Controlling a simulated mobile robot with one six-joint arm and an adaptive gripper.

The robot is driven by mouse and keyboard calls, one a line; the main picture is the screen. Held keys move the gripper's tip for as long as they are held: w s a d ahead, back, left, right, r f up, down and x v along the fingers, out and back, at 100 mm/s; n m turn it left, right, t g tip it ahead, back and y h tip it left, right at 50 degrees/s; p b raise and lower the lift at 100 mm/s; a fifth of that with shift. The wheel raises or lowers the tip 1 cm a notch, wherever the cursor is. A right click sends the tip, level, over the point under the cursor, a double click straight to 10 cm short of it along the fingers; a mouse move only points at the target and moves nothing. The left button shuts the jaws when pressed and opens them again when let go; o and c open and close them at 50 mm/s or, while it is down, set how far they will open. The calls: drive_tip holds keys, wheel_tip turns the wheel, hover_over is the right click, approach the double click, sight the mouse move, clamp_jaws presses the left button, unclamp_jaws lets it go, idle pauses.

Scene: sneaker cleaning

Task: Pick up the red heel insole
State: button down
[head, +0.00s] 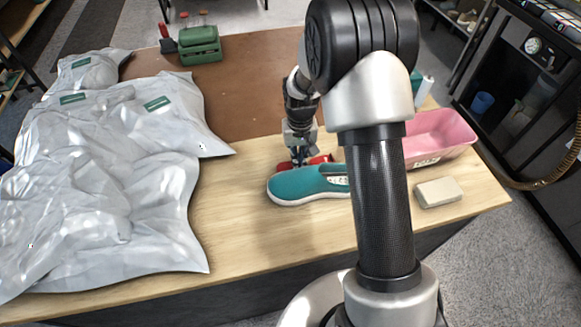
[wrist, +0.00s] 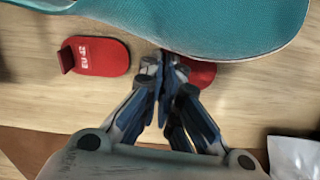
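Two red heel insoles lie on the wooden table behind the teal shoe (head: 300,184). In the wrist view one red heel insole (wrist: 100,56), with white print and an upturned edge, lies flat and free at the left. The other red heel insole (wrist: 201,73) is at my gripper (wrist: 165,66), partly hidden by the fingers and close to the shoe (wrist: 225,25). My fingertips are close together around its near edge, low at the table. In the head view my gripper (head: 299,160) is behind the shoe, with red (head: 320,159) showing beside it.
Silvery plastic bags (head: 110,190) cover the left of the table. A pink tub (head: 440,135) and a beige block (head: 439,192) are at the right. A green box (head: 200,45) stands at the back on the brown mat (head: 235,95).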

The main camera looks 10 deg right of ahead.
idle(0.3)
wheel_tip(320, 180, up, 20)
drive_tip(key=p, duration=0.4)
drive_tip(key=shift+p, duration=0.4)
